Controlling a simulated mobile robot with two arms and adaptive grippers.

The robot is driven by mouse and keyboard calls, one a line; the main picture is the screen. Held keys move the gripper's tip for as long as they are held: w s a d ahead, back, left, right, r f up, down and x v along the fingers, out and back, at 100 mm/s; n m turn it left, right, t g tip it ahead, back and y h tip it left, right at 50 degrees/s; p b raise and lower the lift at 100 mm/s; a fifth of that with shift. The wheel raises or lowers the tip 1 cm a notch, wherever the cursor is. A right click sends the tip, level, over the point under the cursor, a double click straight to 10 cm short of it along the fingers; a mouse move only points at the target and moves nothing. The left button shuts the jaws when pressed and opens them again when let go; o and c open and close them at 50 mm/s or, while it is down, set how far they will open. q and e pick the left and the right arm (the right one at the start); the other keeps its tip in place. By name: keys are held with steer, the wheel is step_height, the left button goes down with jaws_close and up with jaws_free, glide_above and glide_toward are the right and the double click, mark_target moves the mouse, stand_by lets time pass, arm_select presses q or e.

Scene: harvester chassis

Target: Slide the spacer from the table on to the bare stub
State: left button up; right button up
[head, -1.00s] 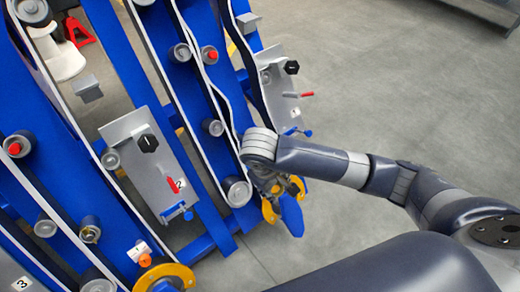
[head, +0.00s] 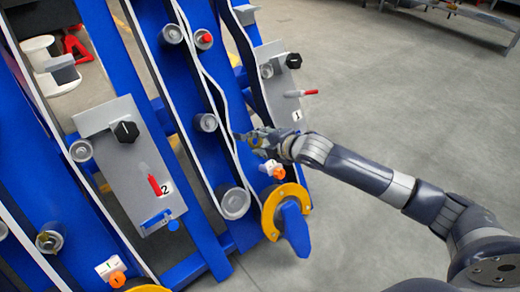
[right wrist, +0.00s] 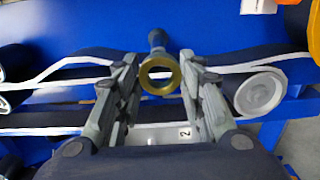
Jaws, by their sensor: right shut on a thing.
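My right gripper (head: 260,141) is beside the blue chassis in the head view, reaching in from the right. In the right wrist view its two fingers (right wrist: 160,72) are on either side of a brass-coloured ring, the spacer (right wrist: 147,80), and shut on it. The spacer's open hole faces the camera. A dark stub (right wrist: 156,38) shows just above the spacer in that view. It looks to be beyond the ring; I cannot tell whether they touch. In the head view the gripper hides most of the spacer. My left gripper is not in view.
The blue chassis (head: 95,30) carries pale belts, rollers and grey plates with black knobs. A large roller (head: 234,203) also shows in the right wrist view (right wrist: 260,92). A yellow ring with a blue lever (head: 293,228) is below my gripper. Open floor lies to the right.

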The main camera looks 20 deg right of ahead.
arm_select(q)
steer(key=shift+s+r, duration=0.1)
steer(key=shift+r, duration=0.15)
arm_select(e)
steer(key=shift+w+r, duration=0.1)
steer(key=shift+w, duration=0.05)
steer(key=shift+w+p, duration=0.1)
steer(key=shift+p, duration=0.3)
steer(key=b+x, duration=0.1)
steer(key=x, duration=0.3)
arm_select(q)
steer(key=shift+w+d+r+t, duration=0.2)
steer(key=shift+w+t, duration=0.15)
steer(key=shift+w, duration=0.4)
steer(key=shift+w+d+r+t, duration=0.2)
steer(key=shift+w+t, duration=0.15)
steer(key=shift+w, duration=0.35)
arm_select(e)
steer(key=shift+w+a+f, duration=0.1)
steer(key=shift+w+f, duration=0.1)
steer(key=shift+w, duration=0.05)
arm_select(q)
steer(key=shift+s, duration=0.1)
